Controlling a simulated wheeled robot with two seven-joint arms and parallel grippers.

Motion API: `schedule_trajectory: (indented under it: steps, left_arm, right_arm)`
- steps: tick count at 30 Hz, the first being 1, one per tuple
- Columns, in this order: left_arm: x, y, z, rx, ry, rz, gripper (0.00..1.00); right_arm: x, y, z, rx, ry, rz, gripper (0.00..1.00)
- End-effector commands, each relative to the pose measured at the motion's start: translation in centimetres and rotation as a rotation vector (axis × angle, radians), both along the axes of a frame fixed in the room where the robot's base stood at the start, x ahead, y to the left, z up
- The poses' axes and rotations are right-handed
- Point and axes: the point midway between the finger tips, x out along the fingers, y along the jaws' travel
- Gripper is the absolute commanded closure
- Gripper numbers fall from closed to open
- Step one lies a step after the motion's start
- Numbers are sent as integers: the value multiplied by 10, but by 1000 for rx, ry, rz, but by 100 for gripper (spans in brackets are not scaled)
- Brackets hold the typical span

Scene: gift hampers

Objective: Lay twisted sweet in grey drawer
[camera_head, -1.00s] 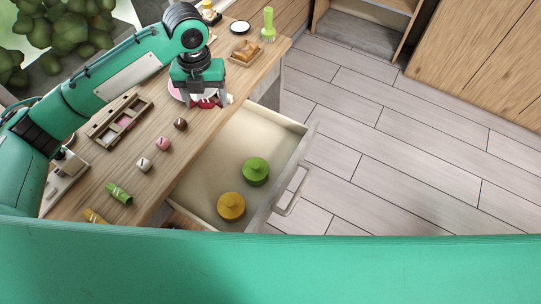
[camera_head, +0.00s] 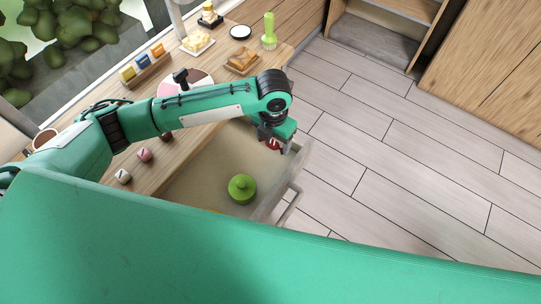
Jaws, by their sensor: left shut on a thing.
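The drawer (camera_head: 200,183) is pulled out from the wooden counter, with a pale inside and a grey front. A green lidded jar (camera_head: 242,189) stands in its near part. My left gripper (camera_head: 273,143) is over the drawer's far end, close to the front panel. It is shut on a small red thing (camera_head: 274,145), seemingly the twisted sweet, mostly hidden by the gripper. I cannot tell whether the red thing touches the drawer floor. My right gripper is not in view.
The drawer's middle is clear.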

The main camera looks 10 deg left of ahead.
Motion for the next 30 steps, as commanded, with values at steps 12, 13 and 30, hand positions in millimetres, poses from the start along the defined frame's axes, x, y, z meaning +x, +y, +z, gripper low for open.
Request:
schedule_trajectory:
  steps: [12,13,30]
  left_arm:
    - [0,0,-57,-1,0,-1,53]
    - [0,0,-60,-1,0,0,53]
    - [0,0,-98,1,-1,0,53]
  right_arm:
    - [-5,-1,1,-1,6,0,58]
    - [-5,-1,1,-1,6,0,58]
    - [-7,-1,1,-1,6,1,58]
